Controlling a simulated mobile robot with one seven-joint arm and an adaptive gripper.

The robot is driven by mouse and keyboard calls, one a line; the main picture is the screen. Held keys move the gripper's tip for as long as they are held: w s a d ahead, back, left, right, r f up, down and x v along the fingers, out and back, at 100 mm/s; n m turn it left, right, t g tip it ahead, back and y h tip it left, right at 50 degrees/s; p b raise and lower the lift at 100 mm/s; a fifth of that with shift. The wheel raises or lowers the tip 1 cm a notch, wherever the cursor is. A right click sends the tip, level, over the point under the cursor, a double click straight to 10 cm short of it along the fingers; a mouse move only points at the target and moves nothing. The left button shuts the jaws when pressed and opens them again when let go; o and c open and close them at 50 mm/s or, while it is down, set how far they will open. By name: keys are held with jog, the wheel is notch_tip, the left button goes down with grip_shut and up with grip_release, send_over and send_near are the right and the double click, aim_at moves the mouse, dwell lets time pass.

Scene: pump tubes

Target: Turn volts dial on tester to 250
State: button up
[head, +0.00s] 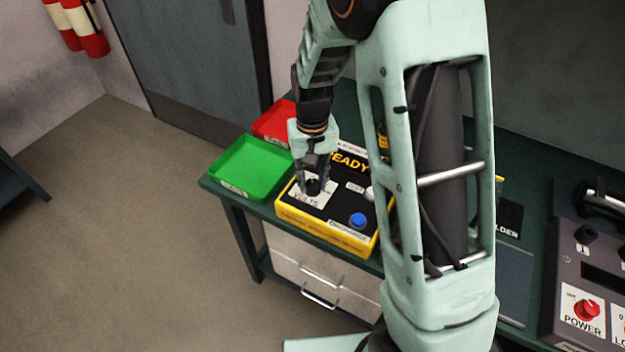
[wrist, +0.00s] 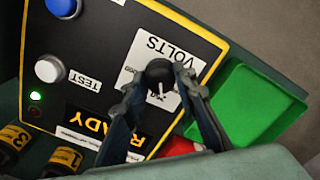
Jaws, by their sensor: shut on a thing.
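The tester (head: 335,228) is a black box with yellow edges on the green bench; its black face (wrist: 97,35) fills much of the wrist view. The black volts dial (wrist: 159,73) sits on a white VOLTS label (wrist: 160,48). Its white pointer line points toward the bottom of the wrist view. My gripper (wrist: 159,80) is shut on the dial, one finger on each side. In the head view my gripper (head: 314,184) reaches down onto the dial from above. The fingers hide part of the label, and its small numbers are hard to read.
The tester has a blue button (head: 357,220), a white TEST button (wrist: 48,68) and a lit green light (wrist: 35,96). A green tray (head: 247,168) and a red tray (head: 272,122) stand left of it. A grey panel with a red POWER knob (head: 586,309) stands at right.

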aim_at(313, 183)
jog(key=shift+m, duration=0.7)
jog(key=o, duration=1.2)
jog(key=shift+c, duration=0.2)
notch_tip(313, 183, up, 12)
jog(key=shift+r, duration=0.1)
